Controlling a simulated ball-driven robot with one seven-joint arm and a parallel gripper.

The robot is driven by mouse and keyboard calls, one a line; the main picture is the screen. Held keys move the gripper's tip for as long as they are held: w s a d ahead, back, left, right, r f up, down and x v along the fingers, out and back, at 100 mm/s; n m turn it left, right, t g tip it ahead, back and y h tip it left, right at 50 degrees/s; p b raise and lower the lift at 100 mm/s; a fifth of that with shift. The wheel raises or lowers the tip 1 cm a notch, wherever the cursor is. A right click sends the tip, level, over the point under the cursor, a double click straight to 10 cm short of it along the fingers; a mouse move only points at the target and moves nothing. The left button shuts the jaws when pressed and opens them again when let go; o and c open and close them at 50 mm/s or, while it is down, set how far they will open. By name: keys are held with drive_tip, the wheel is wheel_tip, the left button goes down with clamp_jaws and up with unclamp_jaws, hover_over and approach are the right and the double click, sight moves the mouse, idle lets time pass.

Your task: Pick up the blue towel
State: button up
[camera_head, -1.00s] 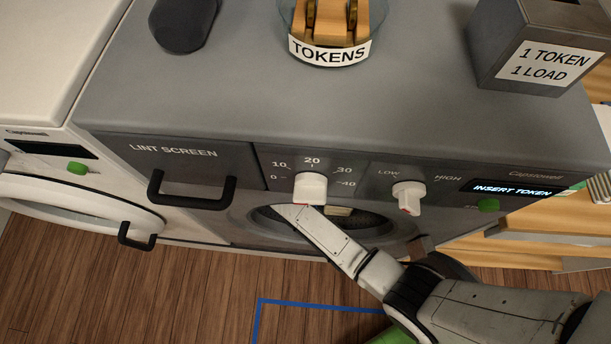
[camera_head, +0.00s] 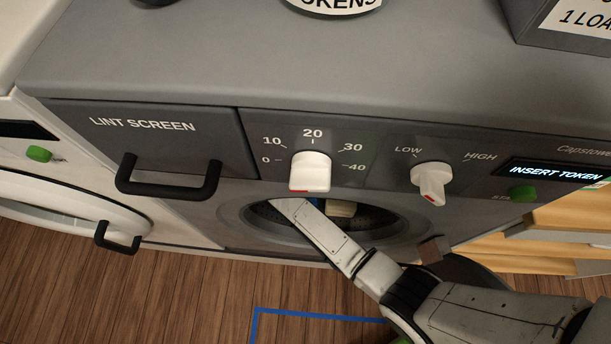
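I cannot make out a blue towel clearly. The grey dryer (camera_head: 330,75) stands in front of me with its round door opening (camera_head: 262,222) showing below the control panel. My arm reaches from the lower right up to this opening, and its far end shows in front of the opening's upper left, under the white dial. My gripper cannot be made out, so its fingers and anything in them are hidden. A small beige thing (camera_head: 341,209) shows inside the dark drum, partly behind my arm. I cannot tell what it is.
The lint screen handle (camera_head: 168,190) sticks out at the left. The white dial (camera_head: 310,172) and the heat knob (camera_head: 432,183) stick out above the opening. A white washer (camera_head: 70,208) stands at the left. Blue tape (camera_head: 310,315) marks the wooden floor. A token box (camera_head: 560,25) stands on top.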

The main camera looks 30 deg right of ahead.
drive_tip(key=c, duration=0.8)
drive_tip(key=shift+c, duration=0.2)
drive_tip(key=shift+r, duration=0.2)
drive_tip(key=shift+r+p, duration=0.9)
drive_tip(key=shift+p, duration=0.25)
wheel_tip(320, 180, up, 6)
drive_tip(key=p, duration=0.6)
drive_tip(key=shift+f, duration=0.15)
drive_tip(key=s+a+p, duration=0.2)
drive_tip(key=s+a, duration=0.5)
drive_tip(key=s, duration=0.5)
drive_tip(key=s+a+p, duration=0.2)
drive_tip(key=s+a, duration=0.6)
drive_tip(key=s, duration=0.5)
drive_tip(key=s+a+p, duration=0.2)
drive_tip(key=s+a, duration=0.6)
drive_tip(key=s, duration=0.5)
drive_tip(key=shift+s+a+f+p, duration=0.2)
drive_tip(key=shift+a+f+p, duration=0.05)
drive_tip(key=shift+f+p, duration=0.15)
